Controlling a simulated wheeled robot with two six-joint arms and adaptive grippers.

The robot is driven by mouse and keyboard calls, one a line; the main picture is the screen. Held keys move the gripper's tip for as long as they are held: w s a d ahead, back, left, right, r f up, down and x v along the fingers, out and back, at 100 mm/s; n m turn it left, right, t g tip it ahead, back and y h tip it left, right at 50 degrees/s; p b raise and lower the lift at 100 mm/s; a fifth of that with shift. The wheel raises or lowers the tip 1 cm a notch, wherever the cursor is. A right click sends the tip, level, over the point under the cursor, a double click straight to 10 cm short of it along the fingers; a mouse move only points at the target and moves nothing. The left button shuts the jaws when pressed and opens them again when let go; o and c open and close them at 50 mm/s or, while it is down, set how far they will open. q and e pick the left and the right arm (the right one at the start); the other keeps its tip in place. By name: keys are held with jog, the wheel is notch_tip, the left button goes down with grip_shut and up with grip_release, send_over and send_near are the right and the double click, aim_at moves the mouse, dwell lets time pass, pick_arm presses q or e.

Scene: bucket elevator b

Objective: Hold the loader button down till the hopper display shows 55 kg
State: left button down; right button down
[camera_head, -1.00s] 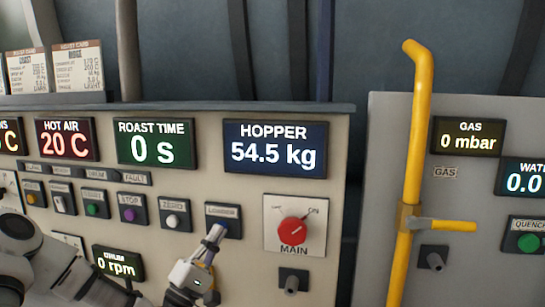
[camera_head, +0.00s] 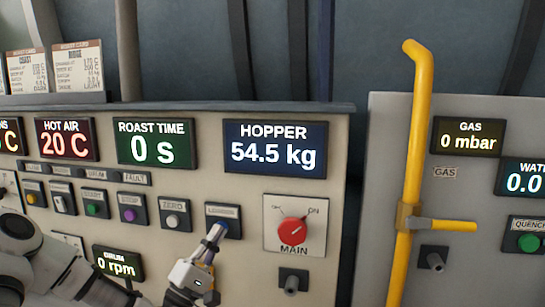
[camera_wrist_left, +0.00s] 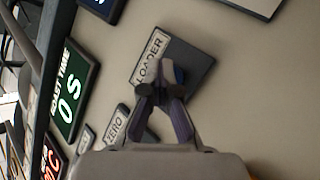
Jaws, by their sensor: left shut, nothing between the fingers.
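The hopper display (camera_head: 275,148) reads 54.5 kg in the head view. The loader button's dark plate (camera_head: 232,216) sits below it, with its label at the top. The plate, marked LOADER, also shows in the left wrist view (camera_wrist_left: 197,68). My left gripper (camera_head: 217,232) is shut and empty, with its fingertips at the button. In the left wrist view the fingertips (camera_wrist_left: 168,70) cover the button, so whether it is pressed in cannot be seen. My right gripper is out of view.
The zero button (camera_head: 173,221) is just left of the loader button. The red MAIN switch (camera_head: 292,232) is to its right, with a small grey knob (camera_head: 292,282) below. A yellow gas pipe (camera_head: 412,170) stands farther right.

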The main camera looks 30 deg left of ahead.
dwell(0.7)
pick_arm(q)
jog(key=shift+s+d+p, duration=0.25)
jog(key=shift+s+p, duration=0.35)
jog(key=shift+s, duration=0.2)
jog(key=s+p, duration=0.1)
jog(key=s+d+p, duration=0.1)
jog(key=s, duration=0.1)
jog(key=s+p, duration=0.1)
jog(key=shift+s+d+p, duration=0.25)
jog(key=shift+s+p, duration=0.05)
jog(key=shift+s, duration=0.1)
